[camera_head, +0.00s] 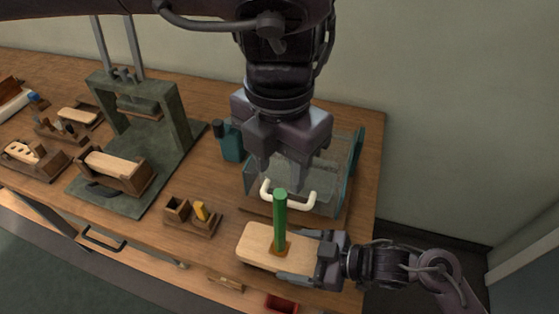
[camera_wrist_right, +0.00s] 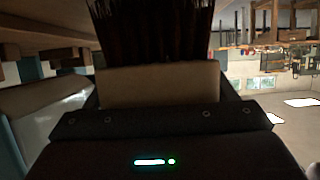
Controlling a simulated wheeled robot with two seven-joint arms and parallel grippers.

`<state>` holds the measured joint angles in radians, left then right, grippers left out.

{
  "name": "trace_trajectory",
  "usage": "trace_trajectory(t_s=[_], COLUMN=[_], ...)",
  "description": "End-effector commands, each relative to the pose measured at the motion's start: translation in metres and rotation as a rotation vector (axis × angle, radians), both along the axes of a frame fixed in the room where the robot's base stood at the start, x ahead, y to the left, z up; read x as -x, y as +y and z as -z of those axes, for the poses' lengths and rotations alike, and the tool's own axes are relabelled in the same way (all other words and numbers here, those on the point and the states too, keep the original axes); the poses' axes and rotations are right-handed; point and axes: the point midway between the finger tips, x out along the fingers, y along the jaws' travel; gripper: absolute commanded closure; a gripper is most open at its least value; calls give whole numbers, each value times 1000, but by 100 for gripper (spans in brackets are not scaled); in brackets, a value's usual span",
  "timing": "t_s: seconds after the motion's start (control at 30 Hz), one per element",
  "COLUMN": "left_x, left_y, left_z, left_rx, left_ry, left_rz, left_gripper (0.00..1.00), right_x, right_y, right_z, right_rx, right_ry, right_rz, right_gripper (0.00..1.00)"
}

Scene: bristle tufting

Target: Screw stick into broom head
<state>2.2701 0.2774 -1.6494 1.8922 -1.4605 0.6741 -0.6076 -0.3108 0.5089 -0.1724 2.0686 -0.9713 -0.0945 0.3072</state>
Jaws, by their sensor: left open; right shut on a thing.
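The broom head (camera_head: 258,244) is a pale wooden block, held level near the table's front edge. The green stick (camera_head: 280,218) stands upright from a small brown piece on top of it; how deep it sits cannot be told. My right gripper (camera_head: 302,257) is shut on the broom head's right end. In the right wrist view the block (camera_wrist_right: 160,84) fills the jaws, with dark bristles (camera_wrist_right: 155,35) beyond it. My left gripper (camera_head: 282,182) points down, open and empty, just above and behind the stick's top, apart from it in the picture.
A clear-sided box (camera_head: 335,190) with a white handle (camera_head: 288,197) stands behind the stick, beside a teal bottle (camera_head: 231,145). A green press (camera_head: 140,130) stands left. A small wooden holder (camera_head: 190,222) with a yellow piece stands left of the broom head.

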Motion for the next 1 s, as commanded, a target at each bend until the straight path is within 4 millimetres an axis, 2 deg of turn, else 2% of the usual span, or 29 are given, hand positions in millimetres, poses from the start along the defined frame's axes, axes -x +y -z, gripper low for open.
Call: trace_trajectory(t_s=[0.23,0.37,0.8,1.0], left_x=[0,0,1,0], left_y=[0,1,0,1], left_z=[3,15,95,115], left_rx=[-1,-3,-2,-2], left_ry=[1,2,3,1], left_rz=[3,3,4,4], left_gripper=[55,55,55,55], right_x=[0,0,0,0], right_y=[0,0,0,0], right_z=[0,0,0,0], right_rx=[-1,-1,-1,-1], right_ry=[-1,-1,-1,-1], right_rz=[0,0,0,0], right_gripper=[86,86,86,86])
